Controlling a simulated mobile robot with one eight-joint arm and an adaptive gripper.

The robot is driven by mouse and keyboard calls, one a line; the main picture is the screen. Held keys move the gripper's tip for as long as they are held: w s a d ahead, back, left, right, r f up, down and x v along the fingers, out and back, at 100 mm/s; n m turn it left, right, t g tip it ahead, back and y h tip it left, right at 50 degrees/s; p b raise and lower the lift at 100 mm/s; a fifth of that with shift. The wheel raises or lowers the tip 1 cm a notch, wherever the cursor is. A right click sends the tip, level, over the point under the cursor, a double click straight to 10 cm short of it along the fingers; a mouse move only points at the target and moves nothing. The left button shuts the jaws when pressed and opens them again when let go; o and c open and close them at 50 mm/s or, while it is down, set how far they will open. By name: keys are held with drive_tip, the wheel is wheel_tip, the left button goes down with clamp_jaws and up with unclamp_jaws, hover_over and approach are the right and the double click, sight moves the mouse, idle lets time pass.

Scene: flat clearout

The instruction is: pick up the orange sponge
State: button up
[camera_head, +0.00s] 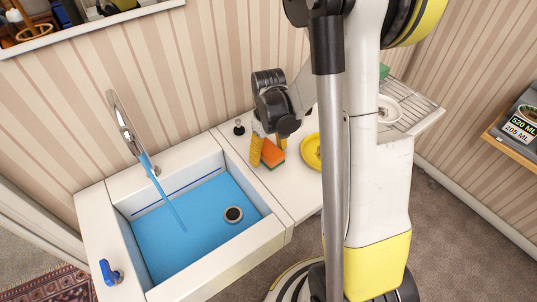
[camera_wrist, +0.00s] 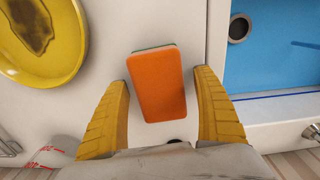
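The orange sponge (camera_wrist: 156,86) lies on the white counter, its orange face up and a thin green edge at its far side in the wrist view. It also shows in the head view (camera_head: 272,152) on the counter right of the sink. My gripper (camera_wrist: 162,78) is open, with one yellow finger on each side of the sponge and a gap on both sides. In the head view one yellow finger of my gripper (camera_head: 257,150) shows just left of the sponge. Part of my gripper is hidden there by my own arm.
A yellow plate (camera_wrist: 42,40) with a dark stain lies left of the sponge in the wrist view. The sink (camera_head: 190,225) holds blue water under a running tap (camera_head: 124,122). A metal drying rack (camera_head: 408,105) stands at the right.

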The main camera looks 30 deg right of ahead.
sight(270, 149)
drive_tip(key=c, duration=1.2)
drive_tip(key=shift+o, duration=0.2)
drive_tip(key=shift+r, duration=0.5)
drive_tip(key=r, duration=0.1)
drive_tip(key=r+p, duration=0.2)
drive_tip(key=r, duration=0.1)
drive_tip(key=shift+s+d, duration=0.1)
drive_tip(key=shift+s, duration=0.15)
drive_tip(key=s+d+r+p, duration=0.4)
drive_tip(key=s+d+r, duration=0.1)
drive_tip(key=s, duration=0.4)
drive_tip(key=shift+s+r, duration=0.4)
drive_tip(key=shift+r, duration=0.15)
drive_tip(key=shift+d, duration=0.1)
